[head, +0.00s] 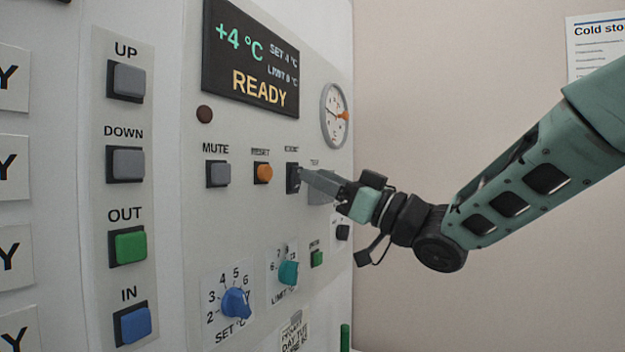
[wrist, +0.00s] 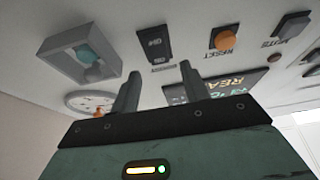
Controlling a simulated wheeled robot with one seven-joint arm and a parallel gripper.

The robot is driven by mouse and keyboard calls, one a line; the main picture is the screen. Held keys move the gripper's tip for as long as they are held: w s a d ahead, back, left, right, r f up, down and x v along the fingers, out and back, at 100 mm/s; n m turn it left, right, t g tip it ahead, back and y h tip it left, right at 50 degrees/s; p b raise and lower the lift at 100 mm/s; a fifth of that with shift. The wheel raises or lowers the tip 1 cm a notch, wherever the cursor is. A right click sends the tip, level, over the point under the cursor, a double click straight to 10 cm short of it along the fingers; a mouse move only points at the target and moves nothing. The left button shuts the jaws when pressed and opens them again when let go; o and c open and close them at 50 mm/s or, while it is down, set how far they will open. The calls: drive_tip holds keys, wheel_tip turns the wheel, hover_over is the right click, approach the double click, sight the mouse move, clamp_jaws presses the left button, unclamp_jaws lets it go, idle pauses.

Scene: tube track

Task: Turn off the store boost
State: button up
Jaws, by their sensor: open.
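A black rocker switch (head: 292,178), its small label too blurred to read for certain, sits on the white panel right of the orange RESET button. It also shows in the wrist view (wrist: 155,43), with pale marks on both halves; I cannot tell which half is pressed. My gripper (head: 306,177) is at the panel close to this switch. In the wrist view my gripper (wrist: 159,68) is open and empty, its two fingers pointing at the panel on either side of the switch's line. I cannot tell whether a fingertip touches it.
The orange RESET button (wrist: 223,39) and grey MUTE button (head: 218,173) are beside the switch. A raised grey box (wrist: 58,66) around a teal button (wrist: 87,56) stands on its other side. The display (head: 257,58) reads +4 °C and READY. Knobs (head: 236,303) sit below.

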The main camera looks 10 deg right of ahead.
drive_tip(key=b+v, duration=0.4)
drive_tip(key=v, duration=1)
drive_tip(key=shift+s+d, duration=0.2)
drive_tip(key=shift+d, duration=0.1)
drive_tip(key=shift+f, duration=0.15)
drive_tip(key=a+f+m+g+h, duration=0.1)
drive_tip(key=a+f+m+h, duration=0.2)
drive_tip(key=f+h, duration=0.5)
drive_tip(key=a+f+m+g+h, duration=0.1)
drive_tip(key=a+f+m+h, duration=0.3)
drive_tip(key=f, duration=0.7)
drive_tip(key=s+f+n+g+h, duration=0.1)
drive_tip(key=s+f+g+h, duration=0.2)
drive_tip(key=s, duration=0.9)
drive_tip(key=s+d+f+n+g+h, duration=0.1)
drive_tip(key=s+f+n+g+h, duration=0.1)
drive_tip(key=s+f+g, duration=0.5)
drive_tip(key=s+f+h, duration=0.1)
drive_tip(key=s+f, duration=0.2)
drive_tip(key=s, duration=0.2)
drive_tip(key=shift+d+g, duration=0.25)
drive_tip(key=shift+g, duration=0.05)
drive_tip(key=shift+s, duration=0.1)
